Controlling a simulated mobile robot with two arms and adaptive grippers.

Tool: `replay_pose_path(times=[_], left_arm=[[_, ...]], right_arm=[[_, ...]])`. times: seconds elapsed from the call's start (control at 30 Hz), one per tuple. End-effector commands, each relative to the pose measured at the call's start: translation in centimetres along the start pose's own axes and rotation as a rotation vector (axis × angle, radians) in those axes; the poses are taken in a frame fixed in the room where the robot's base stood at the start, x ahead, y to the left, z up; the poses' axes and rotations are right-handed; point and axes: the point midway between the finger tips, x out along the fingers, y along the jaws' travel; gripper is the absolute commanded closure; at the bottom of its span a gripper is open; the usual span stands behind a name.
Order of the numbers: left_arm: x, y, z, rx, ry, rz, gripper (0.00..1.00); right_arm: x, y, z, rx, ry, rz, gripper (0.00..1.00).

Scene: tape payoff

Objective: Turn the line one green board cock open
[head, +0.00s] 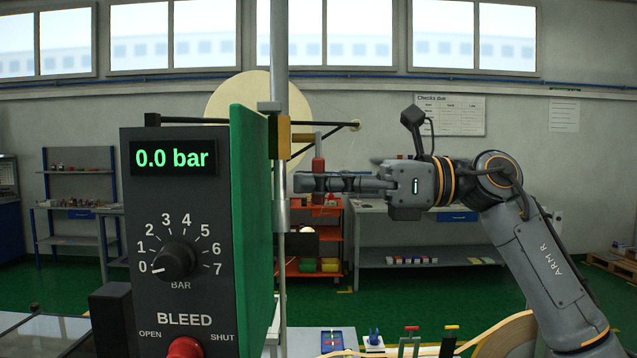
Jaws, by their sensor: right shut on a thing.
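The green board (251,210) stands upright at the centre left and shows almost edge-on. Its working face points right. My right gripper (300,183) comes in level from the right, with its fingertips just right of the grey post beside the board. It is shut on what seems to be a cock on that face. My left gripper is out of view.
A dark panel (141,240) in front of the board reads 0.0 bar, with its dial at 0 and a red bleed knob (185,348). The grey post (281,240) stands close to my fingertips. Small red and yellow handles (411,329) stick up at the bottom. An orange cart (335,238) stands behind.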

Motion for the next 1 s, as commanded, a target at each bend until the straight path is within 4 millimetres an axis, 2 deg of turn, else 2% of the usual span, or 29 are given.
replay_pose_path(times=[0.2,0.23,0.33,0.37,0.63,0.73,0.87,1.0], left_arm=[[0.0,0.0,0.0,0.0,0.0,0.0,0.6],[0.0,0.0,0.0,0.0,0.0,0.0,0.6],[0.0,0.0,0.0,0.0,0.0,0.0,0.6],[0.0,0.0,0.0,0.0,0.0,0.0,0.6],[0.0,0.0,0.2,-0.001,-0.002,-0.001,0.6],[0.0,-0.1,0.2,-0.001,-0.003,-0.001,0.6],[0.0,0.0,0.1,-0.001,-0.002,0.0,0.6],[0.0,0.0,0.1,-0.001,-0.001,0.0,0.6]], right_arm=[[0.1,0.0,-0.3,-0.004,0.007,0.0,1.0],[0.1,0.0,-0.3,-0.004,0.007,0.0,0.83],[0.1,0.0,-0.2,-0.003,0.007,0.0,0.62],[0.1,0.0,-0.2,-0.003,0.006,0.0,0.6],[0.0,0.0,-0.1,-0.002,0.002,-0.001,0.6],[-0.6,-0.1,-0.1,-0.001,0.002,-0.002,0.6],[-2.6,-0.1,-0.1,0.0,0.002,-0.005,0.6],[-5.7,-0.2,-0.1,0.0,0.002,-0.005,0.6]])
